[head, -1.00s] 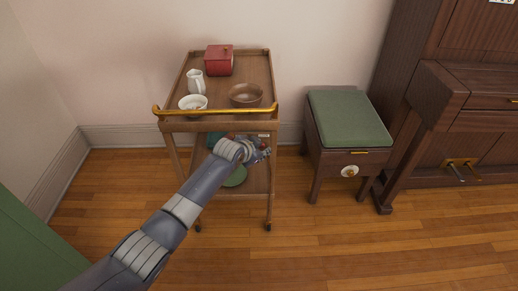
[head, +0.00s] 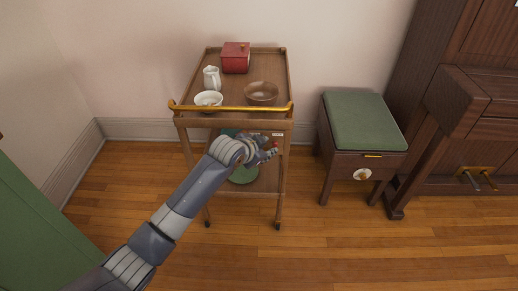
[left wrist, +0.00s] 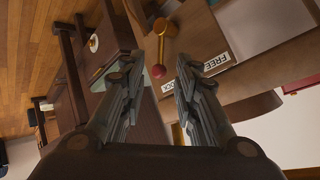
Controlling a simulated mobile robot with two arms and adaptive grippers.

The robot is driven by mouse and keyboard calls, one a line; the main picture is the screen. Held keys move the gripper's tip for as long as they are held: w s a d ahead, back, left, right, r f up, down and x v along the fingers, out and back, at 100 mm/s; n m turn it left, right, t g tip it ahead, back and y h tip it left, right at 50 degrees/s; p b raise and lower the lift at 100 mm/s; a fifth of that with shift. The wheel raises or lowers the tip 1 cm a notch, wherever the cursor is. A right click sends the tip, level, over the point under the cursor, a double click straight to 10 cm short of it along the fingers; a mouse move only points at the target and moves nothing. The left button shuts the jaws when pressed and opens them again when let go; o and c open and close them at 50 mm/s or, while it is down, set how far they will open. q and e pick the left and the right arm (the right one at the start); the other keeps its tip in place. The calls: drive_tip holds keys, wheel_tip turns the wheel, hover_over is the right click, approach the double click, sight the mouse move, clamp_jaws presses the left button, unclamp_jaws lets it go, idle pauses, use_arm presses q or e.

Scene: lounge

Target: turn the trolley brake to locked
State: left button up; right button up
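The wooden trolley (head: 272,72) stands against the wall in the head view, with a gold push handle (head: 230,108) along its near edge. My left gripper (head: 272,149) is just below the trolley top at its right front. In the left wrist view my left gripper (left wrist: 157,66) is open. A FREE label (left wrist: 215,63) is to the right, and a partly hidden LOCK label (left wrist: 168,86) is below the knob. My right gripper is out of view.
A red box (head: 236,61), white jug (head: 211,80), white bowl (head: 208,98) and brown bowl (head: 262,92) are on the trolley top. A green plate (head: 244,175) is on the lower shelf. A green-cushioned stool (head: 362,122) stands to the right. The floor in front is clear.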

use_arm(q)
drive_tip(key=shift+v, duration=2.2)
